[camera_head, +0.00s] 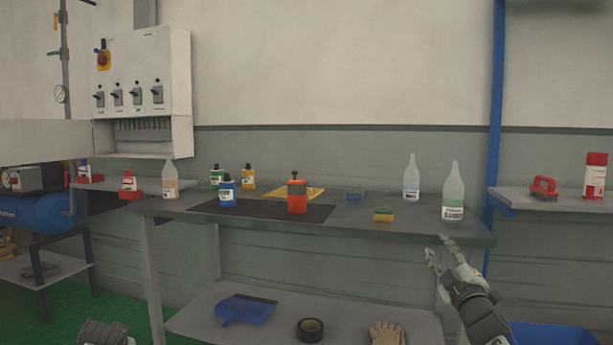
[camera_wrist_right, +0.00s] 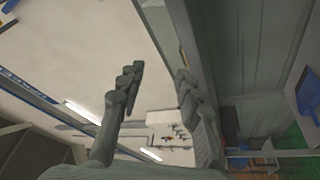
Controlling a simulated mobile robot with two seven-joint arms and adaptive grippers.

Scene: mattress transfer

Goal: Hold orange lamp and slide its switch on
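The orange lamp (camera_head: 297,198) stands upright on the dark mat on the workbench.
The workbench (camera_head: 350,228) holds blue, green and yellow bottles left of the lamp. The lower shelf (camera_head: 270,325) holds a blue dustpan, tape and gloves.

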